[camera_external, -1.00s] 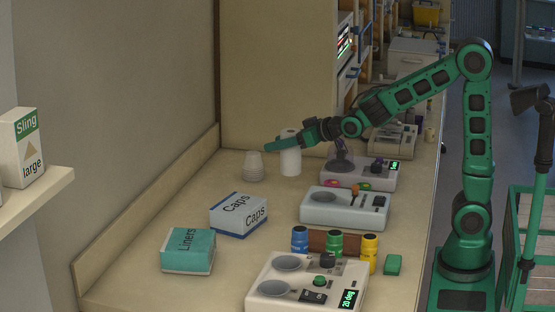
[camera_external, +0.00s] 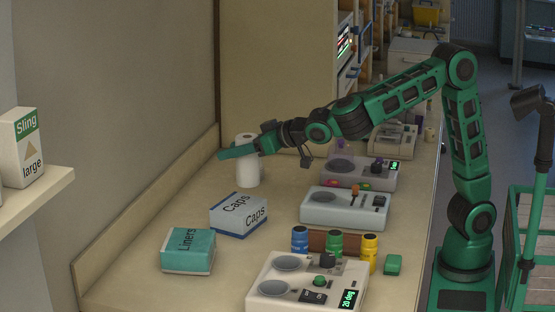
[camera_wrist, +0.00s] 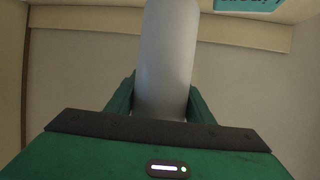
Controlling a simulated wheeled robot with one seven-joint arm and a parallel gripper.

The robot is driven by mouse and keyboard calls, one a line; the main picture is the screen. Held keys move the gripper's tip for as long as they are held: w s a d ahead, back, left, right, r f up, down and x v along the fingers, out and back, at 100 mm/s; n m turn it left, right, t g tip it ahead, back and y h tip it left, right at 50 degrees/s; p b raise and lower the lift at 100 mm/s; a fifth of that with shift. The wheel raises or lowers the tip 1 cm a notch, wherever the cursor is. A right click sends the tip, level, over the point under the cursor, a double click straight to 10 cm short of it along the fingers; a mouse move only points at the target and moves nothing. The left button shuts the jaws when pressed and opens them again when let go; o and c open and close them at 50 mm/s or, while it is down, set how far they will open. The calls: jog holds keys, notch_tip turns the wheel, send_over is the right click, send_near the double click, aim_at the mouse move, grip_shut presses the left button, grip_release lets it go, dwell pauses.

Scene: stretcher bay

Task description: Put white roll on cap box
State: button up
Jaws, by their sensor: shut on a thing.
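The white roll (camera_external: 248,172) is upright in my gripper (camera_external: 240,150), behind the cap box in the external view. The wrist view also shows the roll (camera_wrist: 166,60) between the two green fingers of my gripper (camera_wrist: 160,95), which is shut on it. The cap box (camera_external: 238,215), white with blue edges and "Caps" lettering, sits on the counter in front of the roll. Its top is bare. The roll looks raised off the counter, but its exact height is hard to tell.
The teal Liners box (camera_external: 188,251) stands front left of the cap box. A grey device (camera_external: 345,208) and several coloured bottles (camera_external: 335,244) are to the right. A white device (camera_external: 307,283) is at the front. The counter (camera_external: 130,275) is clear at left.

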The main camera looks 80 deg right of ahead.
jog(key=shift+w+d+f, duration=1.05)
jog(key=shift+d+f, duration=0.55)
jog(key=shift+f, duration=0.2)
jog(key=shift+w+d+f, duration=1)
jog(key=shift+d+f, duration=0.55)
jog(key=shift+f, duration=0.25)
jog(key=shift+w+d+f, duration=1.05)
jog(key=shift+d+f, duration=0.55)
jog(key=shift+f, duration=0.2)
jog(key=shift+f, duration=0.15)
jog(key=o, duration=1.2)
jog(key=shift+s+r, duration=0.2)
jog(key=shift+r, duration=0.05)
jog(key=v, duration=1.1)
jog(key=shift+s+a, duration=0.15)
jog(key=shift+s, duration=0.15)
